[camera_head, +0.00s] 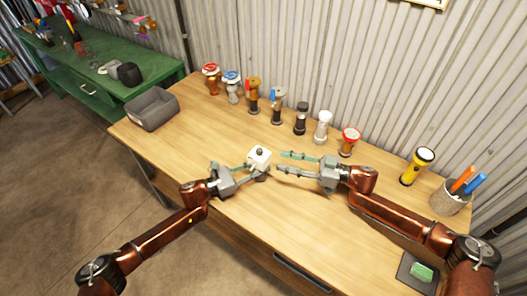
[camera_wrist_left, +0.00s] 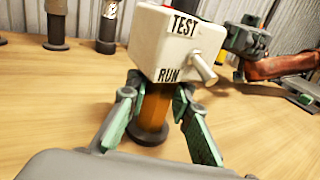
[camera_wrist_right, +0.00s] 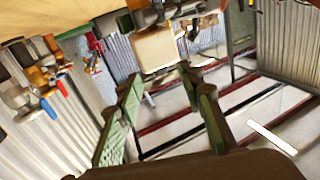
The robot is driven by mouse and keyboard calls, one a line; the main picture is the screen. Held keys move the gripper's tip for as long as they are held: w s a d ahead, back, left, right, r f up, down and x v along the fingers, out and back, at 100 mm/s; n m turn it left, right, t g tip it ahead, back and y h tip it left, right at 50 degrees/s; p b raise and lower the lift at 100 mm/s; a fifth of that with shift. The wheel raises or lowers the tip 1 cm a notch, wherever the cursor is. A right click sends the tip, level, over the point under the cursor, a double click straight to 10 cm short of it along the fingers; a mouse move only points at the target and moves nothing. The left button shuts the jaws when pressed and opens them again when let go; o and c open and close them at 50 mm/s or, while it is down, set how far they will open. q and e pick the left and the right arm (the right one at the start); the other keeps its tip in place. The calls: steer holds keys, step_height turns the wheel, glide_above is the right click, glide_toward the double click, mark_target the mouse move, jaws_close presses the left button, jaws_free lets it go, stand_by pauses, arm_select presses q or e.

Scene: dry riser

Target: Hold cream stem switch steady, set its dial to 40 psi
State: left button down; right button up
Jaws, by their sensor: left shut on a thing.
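My left gripper (camera_wrist_left: 155,112) is shut on the stem, below the box. My right gripper (camera_head: 283,162) is open and empty just right of the switch, its fingers pointing toward it. The cream box also shows beyond the right fingers (camera_wrist_right: 157,48). No dial reading is legible.
Several valves and fittings line the table's back, including a white one (camera_head: 322,126) and a red-topped one (camera_head: 349,141). A grey bin (camera_head: 152,109) stands at left. A yellow flashlight (camera_head: 417,166) and pen cup (camera_head: 451,199) stand at right. The front middle is clear.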

mark_target(263, 150)
steer(key=shift+w+d+r+n+g, duration=1.15)
steer(key=shift+w+n+g, duration=0.2)
steer(key=shift+g, duration=0.75)
steer(key=shift+y, duration=0.3)
steer(key=a, duration=1.1)
steer(key=shift+w+a, duration=0.25)
steer(key=shift+w, duration=0.1)
steer(key=shift+c, duration=0.4)
jaws_close()
